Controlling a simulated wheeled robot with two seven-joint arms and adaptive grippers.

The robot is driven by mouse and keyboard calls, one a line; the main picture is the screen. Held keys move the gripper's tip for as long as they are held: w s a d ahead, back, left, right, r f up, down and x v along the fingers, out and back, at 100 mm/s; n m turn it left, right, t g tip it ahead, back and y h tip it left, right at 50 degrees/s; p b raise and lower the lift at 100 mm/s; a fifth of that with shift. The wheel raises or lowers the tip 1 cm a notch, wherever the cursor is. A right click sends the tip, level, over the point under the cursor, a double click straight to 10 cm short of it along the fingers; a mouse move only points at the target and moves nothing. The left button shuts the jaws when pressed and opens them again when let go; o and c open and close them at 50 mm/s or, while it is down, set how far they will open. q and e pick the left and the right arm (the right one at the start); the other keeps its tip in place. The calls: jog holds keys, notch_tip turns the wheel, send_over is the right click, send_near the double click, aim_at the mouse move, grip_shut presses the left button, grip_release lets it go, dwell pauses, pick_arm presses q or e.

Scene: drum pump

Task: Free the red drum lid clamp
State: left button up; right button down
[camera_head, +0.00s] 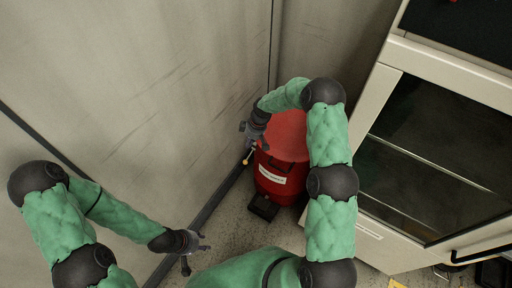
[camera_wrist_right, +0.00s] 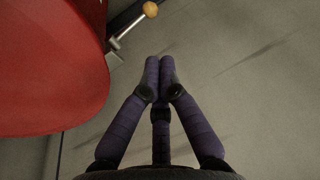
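The red drum (camera_head: 278,178) stands on the floor against the wall, with a white label on its front and a red lid (camera_head: 286,135). It also shows at the left of the right wrist view (camera_wrist_right: 45,70). The lid clamp's metal lever with a yellow-orange ball knob (camera_head: 245,162) sticks out at the drum's left side; the knob also shows in the right wrist view (camera_wrist_right: 150,9). My right gripper (camera_head: 246,134) is beside the rim, close to the lever; its fingers (camera_wrist_right: 160,62) are together and empty, apart from the knob. My left gripper (camera_head: 202,252) is open and empty, low at the left.
A grey wall (camera_head: 150,90) runs close behind and left of the drum. A white cabinet with dark glass (camera_head: 440,150) stands at the right. A dark pedal-like block (camera_head: 264,207) lies on the floor before the drum. My right arm partly covers the drum's right side.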

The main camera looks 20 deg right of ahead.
jog(key=shift+n, duration=0.3)
jog(key=b+x, duration=0.1)
jog(key=x, duration=0.2)
jog(key=d+b+x, duration=0.1)
jog(key=b+x, duration=0.1)
jog(key=x, duration=0.1)
jog(key=w+d+b+x, duration=0.1)
jog(key=x, duration=0.3)
jog(key=shift+f, duration=0.25)
pick_arm(q)
jog(key=shift+w+d+f+b, duration=0.1)
jog(key=shift+w+f+b, duration=0.1)
jog(key=shift+f, duration=0.95)
jog(key=shift+w+d+f+b, duration=0.1)
jog(key=shift+w+f+b, duration=0.1)
jog(key=shift+f, duration=0.95)
pick_arm(e)
jog(key=shift+s+a+f, duration=0.15)
jog(key=shift+s+f, duration=0.1)
jog(key=shift+f, duration=0.4)
